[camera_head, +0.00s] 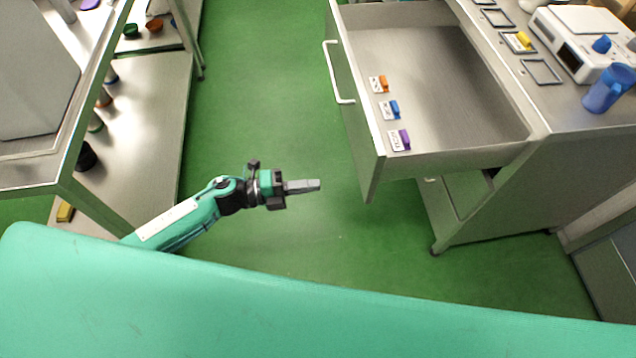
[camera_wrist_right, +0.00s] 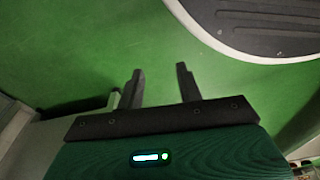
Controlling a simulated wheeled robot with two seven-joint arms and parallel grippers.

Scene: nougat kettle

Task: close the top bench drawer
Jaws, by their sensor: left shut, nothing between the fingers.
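The top bench drawer (camera_head: 440,85) is pulled open to the left out of the steel bench (camera_head: 575,150). Its front panel faces left and carries a white bar handle (camera_head: 335,72). Inside lie labelled tags with orange (camera_head: 382,84), blue (camera_head: 393,109) and purple (camera_head: 403,138) clips. My left gripper (camera_head: 318,185) is shut and empty, left of the drawer's near front corner and apart from it, pointing right. My right gripper (camera_wrist_right: 158,85) shows only in the right wrist view, its fingers apart with nothing between them, above green floor.
A steel table with a lower shelf (camera_head: 130,130) stands at the left. Green floor (camera_head: 255,100) lies clear between table and drawer.

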